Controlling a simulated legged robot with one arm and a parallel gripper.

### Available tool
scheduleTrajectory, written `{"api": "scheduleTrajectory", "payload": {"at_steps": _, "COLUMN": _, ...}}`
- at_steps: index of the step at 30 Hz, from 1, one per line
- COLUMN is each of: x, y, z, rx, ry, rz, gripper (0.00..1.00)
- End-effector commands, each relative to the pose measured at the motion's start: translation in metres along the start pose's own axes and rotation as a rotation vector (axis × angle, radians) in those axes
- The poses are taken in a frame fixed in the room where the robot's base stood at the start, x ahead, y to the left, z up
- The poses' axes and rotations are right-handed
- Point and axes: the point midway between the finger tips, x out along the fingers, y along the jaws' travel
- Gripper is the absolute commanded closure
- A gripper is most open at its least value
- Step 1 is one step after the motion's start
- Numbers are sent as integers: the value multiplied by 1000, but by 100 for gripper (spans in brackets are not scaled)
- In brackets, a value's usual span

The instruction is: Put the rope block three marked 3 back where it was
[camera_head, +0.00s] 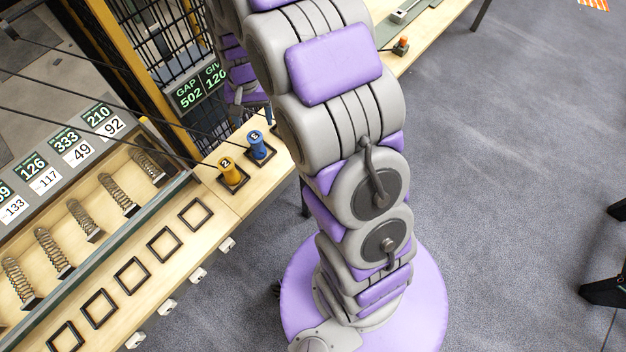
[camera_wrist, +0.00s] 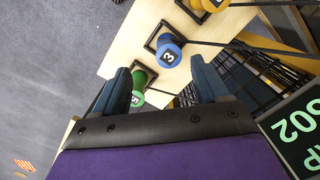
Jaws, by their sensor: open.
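The rope block three is a blue spool-like block marked 3 (camera_wrist: 169,56). It stands at a square black frame on the wooden ledge, and also shows in the head view (camera_head: 257,146), just left of my arm. My gripper (camera_wrist: 162,67) is open, with its two dark blue fingers apart in the wrist view. The blue block appears between and beyond the fingertips, with no contact visible. My arm hides part of the ledge in the head view.
A yellow block marked 2 (camera_head: 230,170) stands beside the blue one. A green block (camera_wrist: 138,80) sits close to my left-hand finger in the wrist view. Dark ropes cross above the ledge. Empty square frames (camera_head: 131,275) and several springs (camera_head: 118,195) lie to the left.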

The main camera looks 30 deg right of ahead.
Motion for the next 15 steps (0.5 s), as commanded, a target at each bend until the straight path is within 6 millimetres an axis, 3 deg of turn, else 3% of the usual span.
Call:
{"api": "scheduleTrajectory", "payload": {"at_steps": 6, "x": -52, "y": 22, "z": 63, "rx": -97, "ry": -5, "rz": 13, "gripper": 26}}
{"api": "scheduleTrajectory", "payload": {"at_steps": 15, "x": -96, "y": 61, "z": 159, "rx": -235, "ry": -29, "rz": 38, "gripper": 26}}
